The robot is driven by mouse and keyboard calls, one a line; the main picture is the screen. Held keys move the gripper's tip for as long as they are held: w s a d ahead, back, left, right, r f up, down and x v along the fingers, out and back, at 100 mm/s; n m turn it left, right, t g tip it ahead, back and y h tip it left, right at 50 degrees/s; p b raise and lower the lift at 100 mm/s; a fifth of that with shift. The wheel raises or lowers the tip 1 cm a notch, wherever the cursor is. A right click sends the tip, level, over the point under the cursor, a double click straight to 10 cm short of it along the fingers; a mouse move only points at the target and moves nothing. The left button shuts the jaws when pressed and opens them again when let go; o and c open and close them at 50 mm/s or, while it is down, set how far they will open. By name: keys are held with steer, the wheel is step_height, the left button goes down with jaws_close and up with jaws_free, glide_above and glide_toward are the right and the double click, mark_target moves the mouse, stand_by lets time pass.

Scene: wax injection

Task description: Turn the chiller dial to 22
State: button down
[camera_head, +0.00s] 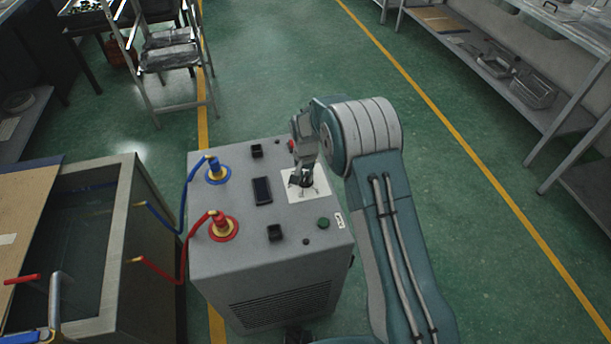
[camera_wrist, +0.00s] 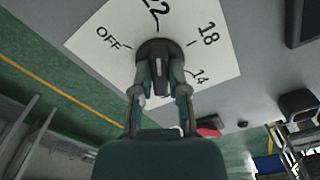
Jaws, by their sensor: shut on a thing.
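The chiller (camera_head: 270,267) is a grey box in the middle of the head view. Its dial sits on a white square plate (camera_head: 317,181) on the top panel. My gripper (camera_head: 303,180) reaches down onto the dial from above. In the wrist view the dark round dial (camera_wrist: 157,50) lies between the fingers of my gripper (camera_wrist: 160,82), which are shut on its knob. The plate (camera_wrist: 100,62) there carries the marks OFF, 22, 18 and 14. The fingers cover part of the knob, and I cannot tell which mark it points to.
A blue fitting (camera_head: 217,170) and a red fitting (camera_head: 222,225) with hoses stand on the chiller's left side. An open tank (camera_head: 118,235) is left of it. A folding step stool (camera_head: 170,60) stands behind. Shelving (camera_head: 490,85) lines the right, with clear green floor between.

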mark_target(305, 176)
steer(key=shift+s+f, duration=0.2)
steer(key=shift+s, duration=0.05)
steer(key=c, duration=0.6)
jaws_free()
steer(key=shift+a, duration=0.1)
steer(key=shift+c, duration=0.2)
steer(key=shift+w+r, duration=0.15)
steer(key=shift+w, duration=0.05)
steer(key=shift+r, duration=0.15)
step_height(305, 176, up, 12)
steer(key=shift+f, duration=0.2)
